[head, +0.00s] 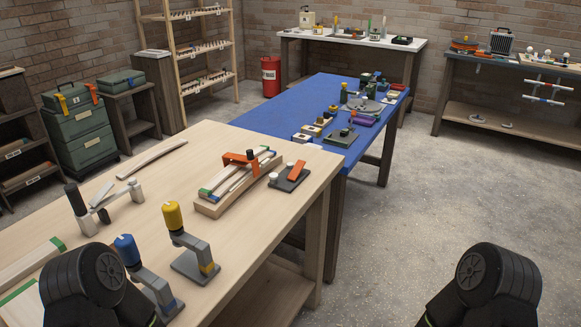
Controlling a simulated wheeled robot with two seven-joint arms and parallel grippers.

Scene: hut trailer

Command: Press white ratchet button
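A small dark plate device with an orange lever (294,171) lies near the right end of the wooden workbench (170,235). A small white round knob (273,177), which could be the white ratchet button, shows at its left edge. It is too small to tell whether it is pressed. Only rounded black parts of my two arms show, at the bottom left and bottom right. Both of my grippers are out of view.
A wooden tray with strips and an orange clamp (240,160) sits beside the device. A yellow-topped clamp (173,216), blue-topped clamp (127,250) and black-handled clamp (74,200) stand nearer. A blue table (290,105) adjoins behind. Floor (450,190) at right is clear.

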